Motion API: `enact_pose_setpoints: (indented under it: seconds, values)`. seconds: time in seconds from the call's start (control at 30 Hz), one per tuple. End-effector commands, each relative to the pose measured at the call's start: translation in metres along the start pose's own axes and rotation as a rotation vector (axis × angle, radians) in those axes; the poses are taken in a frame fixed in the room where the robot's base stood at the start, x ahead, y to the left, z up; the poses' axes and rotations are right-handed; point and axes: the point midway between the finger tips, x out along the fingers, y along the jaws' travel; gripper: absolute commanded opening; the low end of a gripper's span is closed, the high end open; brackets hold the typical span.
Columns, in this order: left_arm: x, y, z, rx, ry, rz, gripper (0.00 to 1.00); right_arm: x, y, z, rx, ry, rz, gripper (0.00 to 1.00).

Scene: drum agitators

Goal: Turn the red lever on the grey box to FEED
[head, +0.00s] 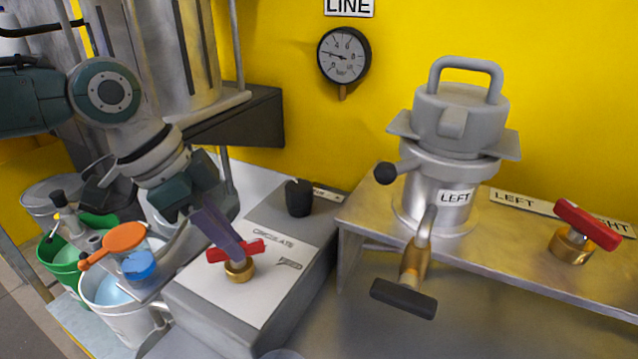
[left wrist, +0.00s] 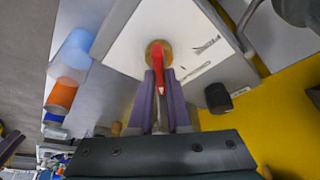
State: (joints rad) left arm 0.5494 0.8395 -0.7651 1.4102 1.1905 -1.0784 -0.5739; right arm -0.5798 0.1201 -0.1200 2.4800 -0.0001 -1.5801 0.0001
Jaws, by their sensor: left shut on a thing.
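The grey box (head: 189,317) has a pale top plate with the red lever (head: 252,248) on a brass hub (head: 240,270). The lever lies roughly crosswise on the plate in the head view. The word CIRCULATE is printed behind it; another marking to its right is too small to read surely. My left gripper (head: 228,243) reaches down from the upper left, its purple fingers shut on the lever. In the left wrist view, the fingers (left wrist: 160,92) flank the red lever (left wrist: 161,78), with the brass hub (left wrist: 158,50) just beyond the tips. My right gripper is out of view.
A black knob (head: 299,198) stands at the back of the box. To the right are a steel pot (head: 455,120) with a black-handled valve and another red lever (head: 587,225). A gauge (head: 344,55) hangs behind.

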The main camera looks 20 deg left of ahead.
Motion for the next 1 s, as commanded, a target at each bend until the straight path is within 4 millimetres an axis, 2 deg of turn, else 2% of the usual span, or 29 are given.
enact_pose_setpoints:
  seconds: [0.53,0.57,0.8,1.0]
  values:
    - [0.0002,0.0002,-0.0001,0.026,-0.001,0.01,0.0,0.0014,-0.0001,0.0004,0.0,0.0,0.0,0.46]
    - [0.0002,0.0002,0.0,0.026,-0.001,0.01,0.2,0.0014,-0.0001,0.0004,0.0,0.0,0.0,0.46]
    - [0.0002,0.0001,0.0,0.024,-0.001,0.01,0.46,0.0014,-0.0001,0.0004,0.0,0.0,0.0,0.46]
    - [0.0,0.0,0.0,0.024,-0.001,0.009,0.46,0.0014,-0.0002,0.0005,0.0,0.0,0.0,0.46]
